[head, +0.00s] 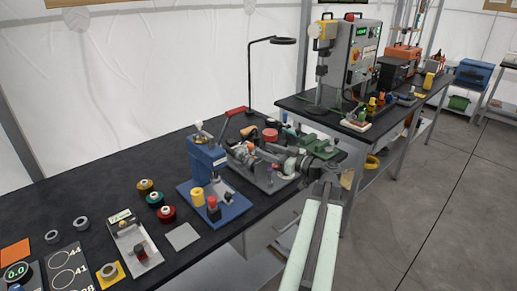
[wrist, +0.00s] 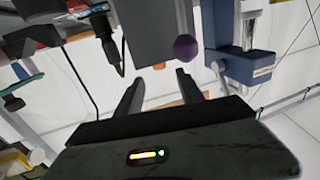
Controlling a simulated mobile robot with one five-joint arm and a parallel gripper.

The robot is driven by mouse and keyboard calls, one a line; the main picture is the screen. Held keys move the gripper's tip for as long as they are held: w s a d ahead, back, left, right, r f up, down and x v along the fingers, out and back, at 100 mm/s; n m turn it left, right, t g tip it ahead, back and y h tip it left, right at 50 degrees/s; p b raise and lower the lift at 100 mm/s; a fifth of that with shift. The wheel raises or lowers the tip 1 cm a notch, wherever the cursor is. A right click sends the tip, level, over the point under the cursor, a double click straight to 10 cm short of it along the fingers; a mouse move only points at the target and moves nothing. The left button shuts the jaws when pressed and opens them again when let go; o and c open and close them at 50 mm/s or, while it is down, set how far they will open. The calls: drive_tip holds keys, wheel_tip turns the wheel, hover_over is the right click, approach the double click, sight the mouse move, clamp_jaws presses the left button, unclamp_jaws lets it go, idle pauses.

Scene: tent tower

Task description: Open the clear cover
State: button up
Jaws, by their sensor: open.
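I cannot make out a clear cover in either view. My gripper (wrist: 159,82) is open in the wrist view, with its two dark fingers apart and nothing between the tips. Just beyond the fingers is a grey block (wrist: 150,30) with a round purple knob (wrist: 185,47) near the right finger. I cannot tell from this view whether the fingers touch it. In the head view my arm reaches out over the bench's front edge, and its end is hard to separate from the grey tools there.
A blue press (head: 207,160) stands on the black bench (head: 85,180), and also shows in the wrist view (wrist: 240,66). A red-handled grey tool (head: 262,172) is beside it. The floor at right is clear.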

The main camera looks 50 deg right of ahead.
sight(255, 147)
drive_tip(key=shift+s, duration=0.15)
drive_tip(key=w, duration=0.5)
drive_tip(key=shift+w+a, duration=0.2)
drive_tip(key=shift+w, duration=0.1)
idle(0.3)
drive_tip(key=shift+c, duration=0.4)
clamp_jaws()
idle(1.0)
